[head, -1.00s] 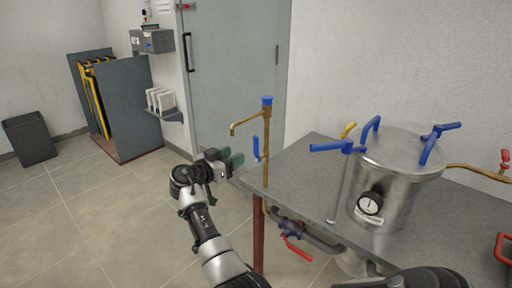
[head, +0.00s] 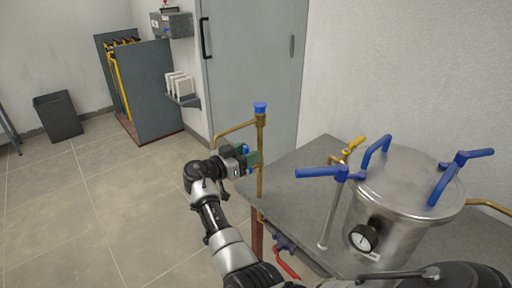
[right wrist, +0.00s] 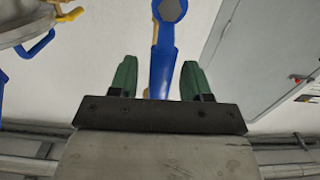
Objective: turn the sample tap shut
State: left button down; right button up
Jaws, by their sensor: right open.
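The sample tap is a brass standpipe (head: 260,150) with a blue cap (head: 260,108) and a bent spout (head: 232,130), upright at the table's left corner. Its blue lever (head: 244,149) is mostly hidden by my gripper in the head view. In the right wrist view the blue lever (right wrist: 162,65) lies between the two green fingers, with a gap on each side. My right gripper (head: 250,161) is open around the lever; it also shows in the right wrist view (right wrist: 158,80). My left gripper is not in view.
A steel vessel (head: 405,200) with blue handles and a gauge (head: 363,238) stands on the grey table (head: 300,170). A blue-handled valve (head: 320,173) and a yellow lever (head: 354,146) are near it. A red-handled valve (head: 286,262) sits below the table edge.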

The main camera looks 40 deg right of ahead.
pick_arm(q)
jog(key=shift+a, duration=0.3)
pick_arm(e)
jog(key=shift+a, duration=0.15)
jog(key=shift+c, duration=0.5)
grip_shut()
